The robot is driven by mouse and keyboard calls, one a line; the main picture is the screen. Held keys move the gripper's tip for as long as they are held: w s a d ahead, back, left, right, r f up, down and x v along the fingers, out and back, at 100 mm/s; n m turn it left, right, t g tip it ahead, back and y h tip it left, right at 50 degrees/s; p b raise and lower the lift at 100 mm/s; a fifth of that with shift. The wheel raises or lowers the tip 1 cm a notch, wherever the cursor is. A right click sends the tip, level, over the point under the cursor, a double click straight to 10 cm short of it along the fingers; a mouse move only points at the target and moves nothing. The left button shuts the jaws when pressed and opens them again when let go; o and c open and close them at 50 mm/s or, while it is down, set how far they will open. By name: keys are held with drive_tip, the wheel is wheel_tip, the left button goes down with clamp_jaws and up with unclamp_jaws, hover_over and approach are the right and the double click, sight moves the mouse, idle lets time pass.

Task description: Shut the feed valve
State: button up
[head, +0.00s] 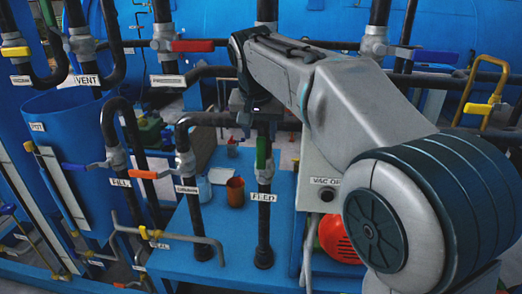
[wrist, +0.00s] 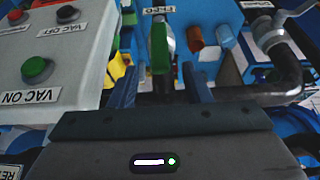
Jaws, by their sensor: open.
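The feed valve has a green lever handle (head: 261,152) on a dark vertical pipe above the white FEED label (head: 263,197). The handle stands upright, in line with the pipe. It also shows as a green bar in the wrist view (wrist: 159,48), at top centre, with the label upside down behind it. My gripper (head: 262,118) is just above the handle in the head view, partly hidden by my arm. It is open, and the handle lies ahead of its dark body in the wrist view. I cannot tell whether the fingers touch the handle.
Other valves stand close by: a red handle (head: 192,46), an orange handle (head: 142,174) and a blue handle (head: 435,57). A control box with VAC buttons (wrist: 50,50) is close on the wrist view's left. An orange cup (head: 235,191) stands on the blue bench behind.

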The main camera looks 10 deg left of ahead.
sight(262, 149)
drive_tip(key=x, duration=0.8)
drive_tip(key=shift+r, duration=0.1)
clamp_jaws()
